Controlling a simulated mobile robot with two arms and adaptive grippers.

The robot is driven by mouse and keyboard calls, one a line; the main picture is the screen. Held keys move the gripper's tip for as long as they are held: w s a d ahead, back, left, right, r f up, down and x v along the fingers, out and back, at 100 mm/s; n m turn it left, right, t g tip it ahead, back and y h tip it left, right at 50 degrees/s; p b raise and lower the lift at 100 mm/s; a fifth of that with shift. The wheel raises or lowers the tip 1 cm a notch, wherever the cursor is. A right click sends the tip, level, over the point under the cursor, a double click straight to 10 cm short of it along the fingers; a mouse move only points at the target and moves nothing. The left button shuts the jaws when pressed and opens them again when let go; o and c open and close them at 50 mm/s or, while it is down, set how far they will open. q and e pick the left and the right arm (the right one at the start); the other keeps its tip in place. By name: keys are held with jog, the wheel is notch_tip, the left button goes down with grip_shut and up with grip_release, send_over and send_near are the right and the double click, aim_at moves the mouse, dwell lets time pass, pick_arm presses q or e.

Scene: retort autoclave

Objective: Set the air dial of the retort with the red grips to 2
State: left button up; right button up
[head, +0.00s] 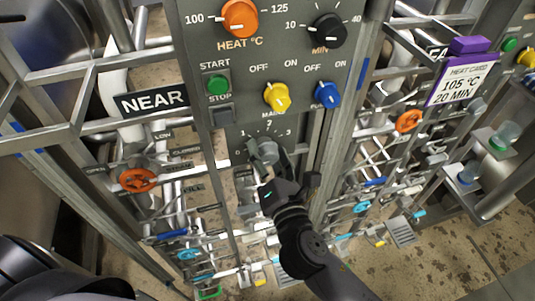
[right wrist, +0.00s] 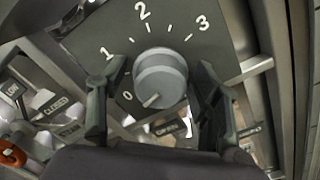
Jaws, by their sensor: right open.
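The grey air dial (head: 268,152) is a round knob on the lower part of the grey panel, below the yellow and blue switches. In the right wrist view the dial (right wrist: 162,76) has a scale of 0, 1, 2 and 3 around it. Its pale pointer mark points to the lower left, near the 0. My right gripper (head: 266,166) is open at the dial, with one finger on each side of the knob in the right wrist view (right wrist: 155,82). Gaps show between fingers and knob. My left gripper is out of view. I cannot make out red grips.
The panel also carries an orange heat knob (head: 240,18), a black minutes knob (head: 326,30), a yellow switch (head: 277,97), a blue switch (head: 327,95) and a green start button (head: 217,83). Pipes and an orange valve wheel (head: 137,180) lie left, beside a NEAR sign (head: 151,100).

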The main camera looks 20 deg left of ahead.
jog(key=shift+c, duration=0.4)
jog(key=c, duration=1.1)
